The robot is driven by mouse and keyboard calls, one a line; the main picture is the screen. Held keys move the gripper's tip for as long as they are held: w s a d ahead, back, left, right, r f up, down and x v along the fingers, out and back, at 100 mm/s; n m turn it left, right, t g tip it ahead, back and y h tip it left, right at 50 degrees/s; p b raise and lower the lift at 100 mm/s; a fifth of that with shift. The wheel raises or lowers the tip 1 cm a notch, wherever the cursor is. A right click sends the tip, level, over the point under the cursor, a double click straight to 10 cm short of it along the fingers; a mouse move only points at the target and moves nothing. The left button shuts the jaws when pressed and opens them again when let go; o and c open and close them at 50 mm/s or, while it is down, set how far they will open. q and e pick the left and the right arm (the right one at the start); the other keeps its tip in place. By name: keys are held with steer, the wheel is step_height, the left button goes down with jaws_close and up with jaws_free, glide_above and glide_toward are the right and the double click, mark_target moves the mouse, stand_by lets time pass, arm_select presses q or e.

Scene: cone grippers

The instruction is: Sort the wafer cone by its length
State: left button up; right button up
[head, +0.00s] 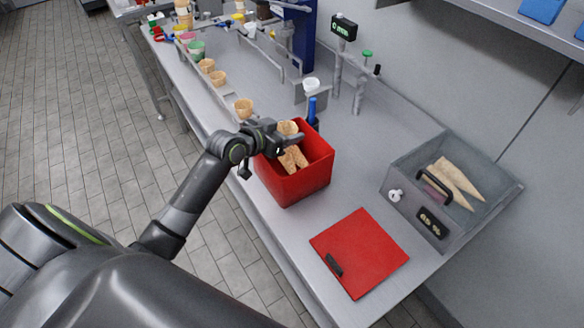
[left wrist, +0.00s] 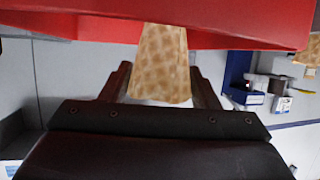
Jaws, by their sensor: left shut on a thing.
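My left gripper (head: 282,136) is shut on a wafer cone (head: 288,128) at the red bin. In the left wrist view the held wafer cone (left wrist: 162,62) shows between the fingers, its upper part hidden by the red bin's wall (left wrist: 90,28). In the head view the red bin (head: 306,184) stands on the steel counter, with other cones (head: 292,159) inside it. Several more cones (head: 243,108) stand in a row along the counter's left edge. My right gripper is not in view.
A red lid (head: 360,252) with a black handle lies flat at the counter's near end. A grey clear-topped box (head: 408,198) at the right holds pale pointed cones (head: 460,182). A gauge with a green display (head: 343,27) stands near the wall. Counter between bin and box is clear.

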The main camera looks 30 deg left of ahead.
arm_select(q)
steer(key=o, duration=0.7)
steer(key=shift+o, duration=0.3)
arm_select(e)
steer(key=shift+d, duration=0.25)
arm_select(q)
steer(key=shift+s, duration=0.1)
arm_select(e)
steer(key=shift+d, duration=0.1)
arm_select(q)
steer(key=v, duration=1.7)
steer(key=shift+s, duration=0.2)
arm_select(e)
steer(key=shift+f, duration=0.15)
arm_select(q)
steer(key=shift+r, duration=0.1)
